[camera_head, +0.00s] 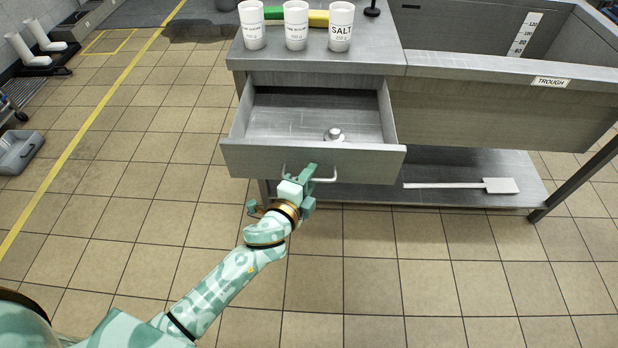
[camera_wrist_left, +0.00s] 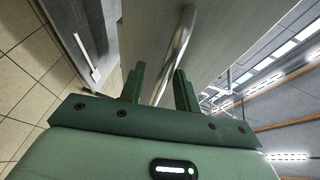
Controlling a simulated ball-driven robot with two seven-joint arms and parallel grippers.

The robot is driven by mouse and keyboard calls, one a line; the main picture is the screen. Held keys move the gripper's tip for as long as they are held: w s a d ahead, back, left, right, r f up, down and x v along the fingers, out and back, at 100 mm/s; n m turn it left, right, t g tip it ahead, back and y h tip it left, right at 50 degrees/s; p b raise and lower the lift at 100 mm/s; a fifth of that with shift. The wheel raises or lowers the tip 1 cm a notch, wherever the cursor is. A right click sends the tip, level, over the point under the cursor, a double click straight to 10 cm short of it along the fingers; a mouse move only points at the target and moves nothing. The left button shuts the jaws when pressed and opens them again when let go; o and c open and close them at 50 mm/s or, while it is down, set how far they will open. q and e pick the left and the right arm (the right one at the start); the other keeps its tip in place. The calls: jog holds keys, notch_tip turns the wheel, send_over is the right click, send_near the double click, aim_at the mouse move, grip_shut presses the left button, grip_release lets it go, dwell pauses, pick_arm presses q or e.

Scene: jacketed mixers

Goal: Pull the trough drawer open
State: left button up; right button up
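The trough drawer (camera_head: 310,159), grey metal, is pulled out from under the worktop, and its inside shows. A bent metal bar handle (camera_head: 325,179) is on its front; it also runs between the fingers in the left wrist view (camera_wrist_left: 180,42). My left gripper (camera_head: 309,184) is at the left part of this handle. In the left wrist view its two green fingers (camera_wrist_left: 160,82) stand apart, one on each side of the bar, with a gap visible beside it. My right gripper is in neither view.
A small metal object (camera_head: 334,135) lies in the drawer. Several white cups, one being the salt cup (camera_head: 340,27), stand on the worktop above. The trough (camera_head: 500,80) is to the right. A white paddle (camera_head: 500,185) lies on the lower shelf. The tiled floor in front is clear.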

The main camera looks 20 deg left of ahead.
pick_arm(q)
jog(key=p+v, duration=0.1)
jog(key=v, duration=1.5)
jog(key=shift+s+p, duration=0.2)
jog(key=shift+p, duration=0.15)
